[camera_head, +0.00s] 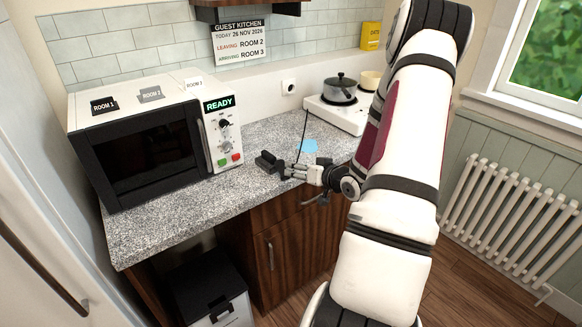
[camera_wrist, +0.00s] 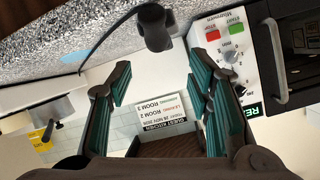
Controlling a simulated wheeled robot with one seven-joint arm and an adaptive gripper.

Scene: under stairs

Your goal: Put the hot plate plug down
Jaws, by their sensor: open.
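The hot plate plug (camera_wrist: 153,27) is a dark, stubby piece with a thin black cord, seen against the grey speckled counter in the wrist view. My gripper (camera_wrist: 161,78) is open, its teal-padded fingers spread apart, with the plug near the gap between the fingertips. I see no pad touching it, and cannot tell whether it rests on the counter. The white hot plate (camera_head: 337,117) stands at the back, carrying a grey pot (camera_head: 340,91).
The microwave (camera_head: 150,140) with its READY display fills the left of the counter (camera_head: 165,222). A wall socket (camera_head: 288,86) is behind. The counter's front left strip is clear.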

